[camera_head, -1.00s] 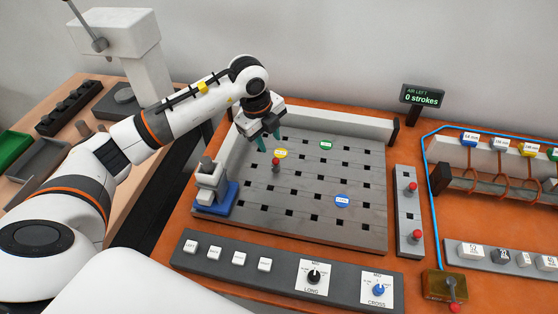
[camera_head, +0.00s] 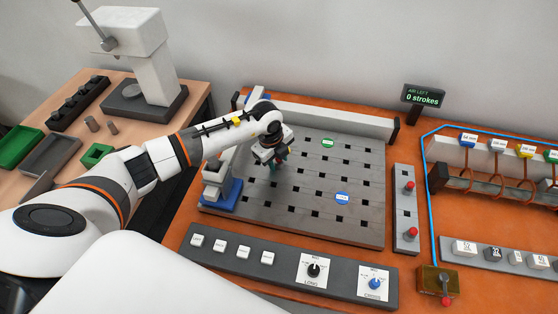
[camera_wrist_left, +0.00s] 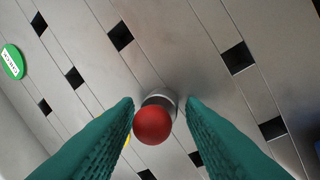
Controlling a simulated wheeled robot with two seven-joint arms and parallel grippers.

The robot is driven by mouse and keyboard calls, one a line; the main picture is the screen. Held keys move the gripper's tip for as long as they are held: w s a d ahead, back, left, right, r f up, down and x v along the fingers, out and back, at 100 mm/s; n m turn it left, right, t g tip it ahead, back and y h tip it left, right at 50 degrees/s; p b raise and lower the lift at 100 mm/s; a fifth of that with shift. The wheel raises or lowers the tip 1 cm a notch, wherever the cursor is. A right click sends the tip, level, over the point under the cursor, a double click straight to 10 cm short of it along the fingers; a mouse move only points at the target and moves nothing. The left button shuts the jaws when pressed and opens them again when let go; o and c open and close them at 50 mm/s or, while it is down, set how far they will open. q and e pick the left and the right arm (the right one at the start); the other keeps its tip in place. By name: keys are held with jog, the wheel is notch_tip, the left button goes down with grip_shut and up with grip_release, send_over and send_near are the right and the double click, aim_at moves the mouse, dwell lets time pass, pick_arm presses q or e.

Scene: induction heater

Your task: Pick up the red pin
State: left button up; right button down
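The red pin (camera_wrist_left: 152,125) stands on the grey slotted plate (camera_head: 330,228), its round red head and a pale collar showing in the left wrist view. In the head view it is hidden behind my left gripper (camera_head: 275,164). In the left wrist view the two teal fingers of my left gripper (camera_wrist_left: 161,104) stand on either side of the pin, with a small gap to its collar on each side. The gripper is open. My right gripper is in neither view.
A green disc (camera_head: 327,142) and a blue disc (camera_head: 341,198) lie on the plate. A blue-based block (camera_head: 222,193) stands at its left edge. A grey strip with two red-topped pins (camera_head: 409,208) lies right of the plate. A button panel (camera_head: 290,268) lies in front.

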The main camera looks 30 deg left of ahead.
pick_arm(q)
grip_shut()
dwell(0.4)
